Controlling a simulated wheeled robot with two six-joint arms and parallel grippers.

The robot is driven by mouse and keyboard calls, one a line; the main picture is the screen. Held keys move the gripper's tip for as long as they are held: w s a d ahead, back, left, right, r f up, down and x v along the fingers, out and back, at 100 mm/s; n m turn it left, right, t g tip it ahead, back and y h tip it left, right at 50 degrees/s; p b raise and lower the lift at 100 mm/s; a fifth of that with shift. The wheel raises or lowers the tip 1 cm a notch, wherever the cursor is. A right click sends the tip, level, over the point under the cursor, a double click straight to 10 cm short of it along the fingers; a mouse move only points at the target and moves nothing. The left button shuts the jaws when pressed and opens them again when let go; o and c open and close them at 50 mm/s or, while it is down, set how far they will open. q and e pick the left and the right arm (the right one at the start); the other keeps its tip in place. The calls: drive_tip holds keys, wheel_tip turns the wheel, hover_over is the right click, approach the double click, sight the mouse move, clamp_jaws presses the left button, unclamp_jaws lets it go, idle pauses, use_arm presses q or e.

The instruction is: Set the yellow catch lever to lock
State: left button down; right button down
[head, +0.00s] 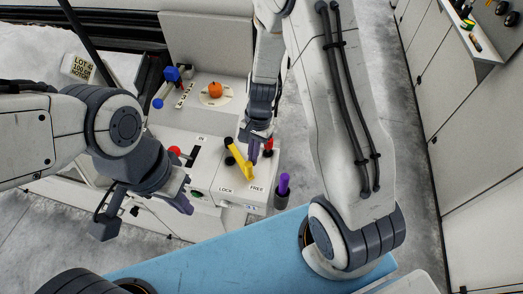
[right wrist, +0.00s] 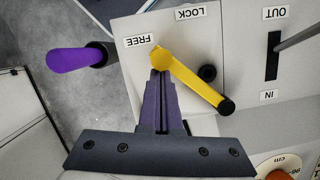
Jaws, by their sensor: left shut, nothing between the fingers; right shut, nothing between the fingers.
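The yellow catch lever (head: 239,161) lies across a white panel, its yellow end nearer the FREE label (head: 257,189) than the LOCK label (head: 227,190). In the right wrist view the lever (right wrist: 195,83) slants from a black round end to a yellow end beside the FREE label (right wrist: 139,41). My right gripper (head: 254,157) is shut, on the FREE side of the lever. Its purple fingertips (right wrist: 160,76) are close to the yellow end; I cannot tell if they touch. My left gripper (head: 184,205) is shut and empty, left of and in front of the panel.
A black knob (right wrist: 207,73) stands beside the lever. A purple-handled post (head: 284,184) stands right of the panel. A slot with IN and OUT labels (right wrist: 273,55) is beside it. An orange object (head: 215,89) sits on a round plate behind. A blue surface (head: 220,252) lies in front.

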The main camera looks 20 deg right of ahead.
drive_tip(key=a+m, duration=0.4)
drive_tip(key=a+m+t, duration=0.1)
drive_tip(key=a, duration=0.1)
drive_tip(key=shift+s+a+m+y, duration=0.3)
drive_tip(key=shift+s+m, duration=0.05)
drive_tip(key=shift+m, duration=0.05)
use_arm(q)
drive_tip(key=shift+f, duration=0.15)
use_arm(e)
drive_tip(key=shift+w+a+m+t, duration=0.25)
drive_tip(key=shift+w+a+m, duration=0.05)
drive_tip(key=shift+a+m, duration=0.5)
drive_tip(key=shift+w+a+m+t, duration=0.25)
drive_tip(key=shift+a+m, duration=0.45)
drive_tip(key=shift+a, duration=0.1)
